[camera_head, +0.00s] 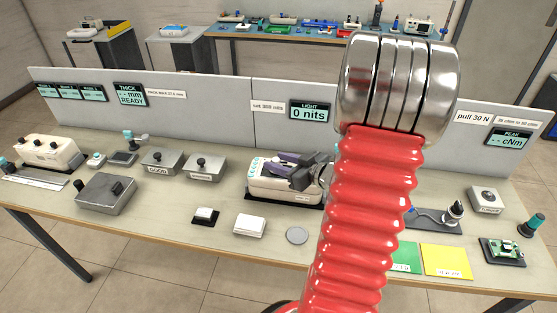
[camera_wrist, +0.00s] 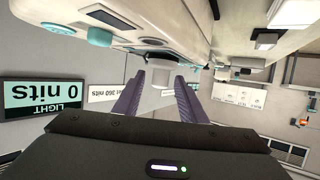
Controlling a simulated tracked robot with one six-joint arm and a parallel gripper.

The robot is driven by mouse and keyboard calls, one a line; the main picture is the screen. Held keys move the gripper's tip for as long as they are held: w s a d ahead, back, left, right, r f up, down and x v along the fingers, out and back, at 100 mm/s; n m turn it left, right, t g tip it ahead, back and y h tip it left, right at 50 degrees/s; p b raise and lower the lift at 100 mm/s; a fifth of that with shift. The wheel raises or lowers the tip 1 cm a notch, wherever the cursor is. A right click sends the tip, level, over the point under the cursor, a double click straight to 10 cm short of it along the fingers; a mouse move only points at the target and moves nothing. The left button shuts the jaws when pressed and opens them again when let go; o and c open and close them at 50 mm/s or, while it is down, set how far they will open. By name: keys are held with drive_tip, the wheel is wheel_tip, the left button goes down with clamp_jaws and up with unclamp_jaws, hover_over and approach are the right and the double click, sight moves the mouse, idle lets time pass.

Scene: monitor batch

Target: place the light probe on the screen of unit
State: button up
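My gripper (camera_head: 287,162) has dark purple fingers and is low over the cream instrument (camera_head: 270,190) near the bench's middle. A cream body (camera_wrist: 165,18) with a dark panel and teal knobs shows close by. The light display (camera_head: 310,111) reads 0 nits. No unit's screen can be made out with certainty; my arm hides part of the bench.
A small white block (camera_head: 205,214) on a dark pad, a white box (camera_head: 250,225) and a grey disc (camera_head: 297,236) lie in front. Grey metal boxes stand left. Green (camera_head: 404,256) and yellow mats (camera_head: 447,260) lie right. A low partition (camera_head: 220,105) runs behind.

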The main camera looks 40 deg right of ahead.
drive_tip(key=v, duration=1)
drive_tip(key=shift+s, duration=0.25)
idle(0.3)
drive_tip(key=w+a+r+m+g+h, duration=0.2)
drive_tip(key=w+a+r+g+h, duration=0.2)
drive_tip(key=w+r+h, duration=0.5)
drive_tip(key=s+a+g+y, duration=0.1)
drive_tip(key=s+a, duration=0.3)
drive_tip(key=a, duration=0.5)
drive_tip(key=s+a+r+g+y, duration=0.1)
drive_tip(key=s+a+y, duration=0.3)
drive_tip(key=a, duration=0.5)
drive_tip(key=s+a+n+g+y, duration=0.1)
drive_tip(key=s+a+g+y, duration=0.1)
drive_tip(key=s+a, duration=0.4)
drive_tip(key=a+y, duration=0.1)
drive_tip(key=a, duration=0.2)
drive_tip(key=shift+s+r, duration=0.15)
drive_tip(key=shift+r, duration=0.1)
